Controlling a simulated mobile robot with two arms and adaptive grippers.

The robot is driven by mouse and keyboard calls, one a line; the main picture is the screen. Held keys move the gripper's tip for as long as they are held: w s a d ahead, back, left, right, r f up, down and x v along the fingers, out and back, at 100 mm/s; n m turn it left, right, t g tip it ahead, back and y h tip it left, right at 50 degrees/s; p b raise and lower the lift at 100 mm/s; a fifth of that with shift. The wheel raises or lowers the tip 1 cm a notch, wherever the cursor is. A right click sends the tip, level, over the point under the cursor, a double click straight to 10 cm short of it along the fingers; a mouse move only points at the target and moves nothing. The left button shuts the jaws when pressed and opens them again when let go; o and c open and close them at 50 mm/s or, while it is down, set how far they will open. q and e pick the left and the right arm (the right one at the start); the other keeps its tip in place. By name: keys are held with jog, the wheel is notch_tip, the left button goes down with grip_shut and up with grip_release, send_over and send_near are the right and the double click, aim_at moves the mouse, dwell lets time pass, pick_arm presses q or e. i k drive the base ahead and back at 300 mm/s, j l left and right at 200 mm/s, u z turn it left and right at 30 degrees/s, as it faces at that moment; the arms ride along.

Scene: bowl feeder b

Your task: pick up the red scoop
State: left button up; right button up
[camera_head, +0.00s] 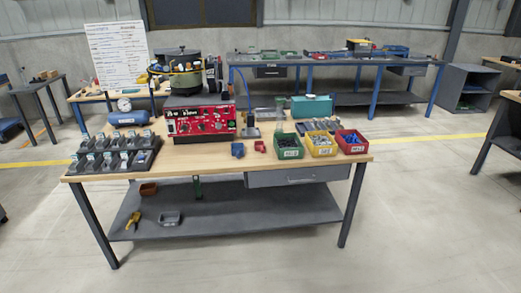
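A small red object (260,146), which looks like the red scoop, lies on the wooden workbench (210,168) near its front edge, right of the middle. It is too small to make out its handle or which way it points. A small blue object (238,150) of similar size stands just to its left, with a narrow gap between them. Neither of my grippers shows in the head view.
Green (289,153), yellow (321,150) and red (351,147) bins stand to the right. A red control box (205,122) with the bowl feeder (181,77) stands behind left. A black rack (112,161) fills the left end. Open floor lies in front.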

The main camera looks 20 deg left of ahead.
aim_at(259, 145)
jog(key=z, duration=4.85)
jog(key=u, duration=5.35)
jog(key=i+l, duration=0.1)
jog(key=i, duration=0.4)
jog(key=i+l+u, duration=0.1)
jog(key=i, duration=0.45)
jog(key=i+l, duration=0.15)
jog(key=i, duration=0.35)
jog(key=j+u, duration=0.05)
